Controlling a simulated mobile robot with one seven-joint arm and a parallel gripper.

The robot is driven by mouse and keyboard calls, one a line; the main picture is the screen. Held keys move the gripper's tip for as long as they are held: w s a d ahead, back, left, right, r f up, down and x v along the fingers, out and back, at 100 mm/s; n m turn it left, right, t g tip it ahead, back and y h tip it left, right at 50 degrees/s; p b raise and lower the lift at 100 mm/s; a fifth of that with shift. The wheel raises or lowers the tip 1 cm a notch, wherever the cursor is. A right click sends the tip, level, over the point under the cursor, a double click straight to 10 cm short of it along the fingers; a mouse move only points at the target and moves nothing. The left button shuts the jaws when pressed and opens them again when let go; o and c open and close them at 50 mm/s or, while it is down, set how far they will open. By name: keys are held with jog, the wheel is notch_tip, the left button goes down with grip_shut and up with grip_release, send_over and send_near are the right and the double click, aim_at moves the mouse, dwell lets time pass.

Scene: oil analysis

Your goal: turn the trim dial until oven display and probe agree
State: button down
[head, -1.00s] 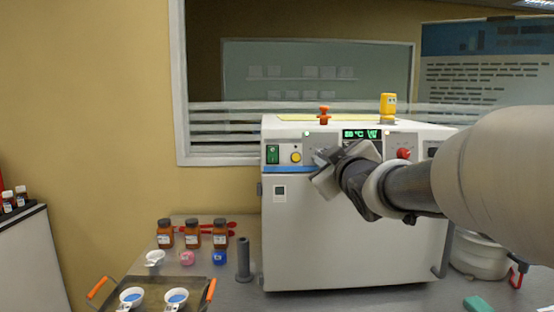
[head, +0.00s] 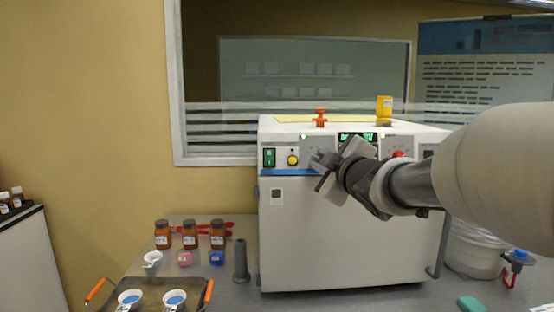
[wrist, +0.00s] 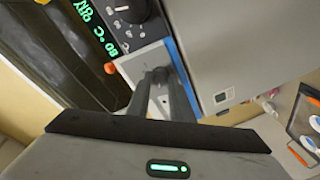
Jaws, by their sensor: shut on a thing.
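The white oven (head: 350,240) stands on the bench with its control panel along the upper front. Its green-lit oven display (head: 357,136) also shows in the wrist view (wrist: 97,32), tilted, with "80 °C" legible and the other characters unclear. My gripper (head: 318,160) is at the panel, right of the yellow button; in the wrist view its fingertips (wrist: 160,76) are close together at a pale panel section. They are shut on a small part there, apparently the trim dial, which the fingers hide. A yellow device (head: 384,108), possibly the probe readout, stands on the oven top; its reading is not legible.
A black knob with scale marks (wrist: 130,8) sits close to the fingers. The panel also has a green switch (head: 269,157), a yellow button (head: 292,160) and a red knob (head: 399,154). Brown bottles (head: 190,235) and a tray (head: 150,284) with white cups stand left.

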jog(key=c, duration=1.6)
grip_release()
jog(key=s+d+p, duration=0.1)
jog(key=s, duration=0.4)
jog(key=s+p, duration=0.1)
jog(key=s, duration=0.5)
jog(key=s+d+r+p, duration=0.1)
jog(key=s+p, duration=0.1)
jog(key=s, duration=0.4)
jog(key=shift+s+d, duration=0.1)
jog(key=shift+d, duration=0.25)
